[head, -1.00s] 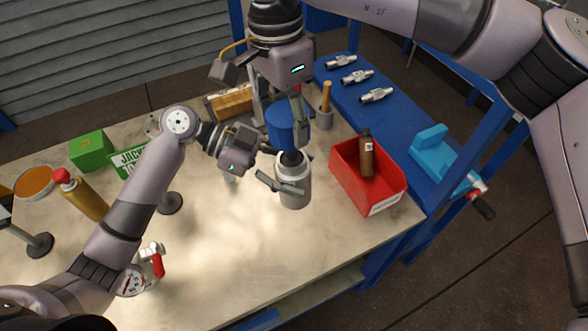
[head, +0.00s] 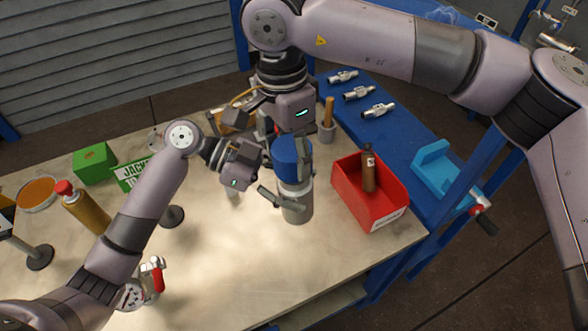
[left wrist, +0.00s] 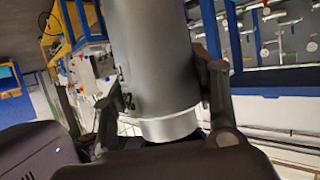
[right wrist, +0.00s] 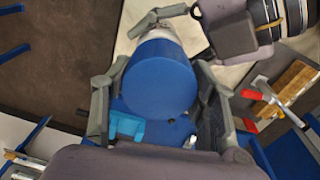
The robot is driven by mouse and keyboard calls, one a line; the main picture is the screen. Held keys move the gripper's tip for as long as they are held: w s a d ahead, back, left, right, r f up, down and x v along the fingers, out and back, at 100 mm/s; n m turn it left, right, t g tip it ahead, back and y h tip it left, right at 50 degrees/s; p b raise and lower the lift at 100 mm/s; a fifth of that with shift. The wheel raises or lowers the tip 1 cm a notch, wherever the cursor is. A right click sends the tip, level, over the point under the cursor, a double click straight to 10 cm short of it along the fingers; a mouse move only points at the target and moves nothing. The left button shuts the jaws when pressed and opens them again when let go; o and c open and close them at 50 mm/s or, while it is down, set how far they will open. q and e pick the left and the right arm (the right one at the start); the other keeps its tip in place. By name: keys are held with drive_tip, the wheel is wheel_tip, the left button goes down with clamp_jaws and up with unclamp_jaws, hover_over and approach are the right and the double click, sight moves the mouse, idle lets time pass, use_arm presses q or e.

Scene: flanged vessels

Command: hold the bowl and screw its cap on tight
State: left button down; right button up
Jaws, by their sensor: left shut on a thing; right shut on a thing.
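The bowl is a grey cylindrical vessel (head: 297,210) with a pale upper band, upright over the table. My left gripper (head: 288,193) is shut around its side. In the left wrist view the vessel (left wrist: 155,60) fills the space between my left fingers (left wrist: 168,100). The blue cap (head: 288,158) is over the vessel's top, roughly in line with it. My right gripper (head: 292,148) is shut on the cap from above. In the right wrist view the cap (right wrist: 158,78) lies between my right fingers (right wrist: 158,95). The cap hides the vessel's mouth; I cannot tell whether threads engage.
A red bin (head: 372,203) with a brown bottle (head: 369,172) stands right of the vessel. A grey holder with a wooden handle (head: 328,122) is behind. A red-handled clamp (head: 155,277) and a red-capped bottle (head: 85,208) are at left. The front middle of the table is clear.

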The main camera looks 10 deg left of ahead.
drive_tip(key=shift+f, duration=0.1)
drive_tip(key=shift+f, duration=0.85)
drive_tip(key=shift+d+f, duration=0.1)
drive_tip(key=shift+f, duration=0.45)
drive_tip(key=o, duration=1)
drive_tip(key=shift+o, duration=0.2)
drive_tip(key=shift+a+r, duration=0.2)
drive_tip(key=shift+r, duration=2.1)
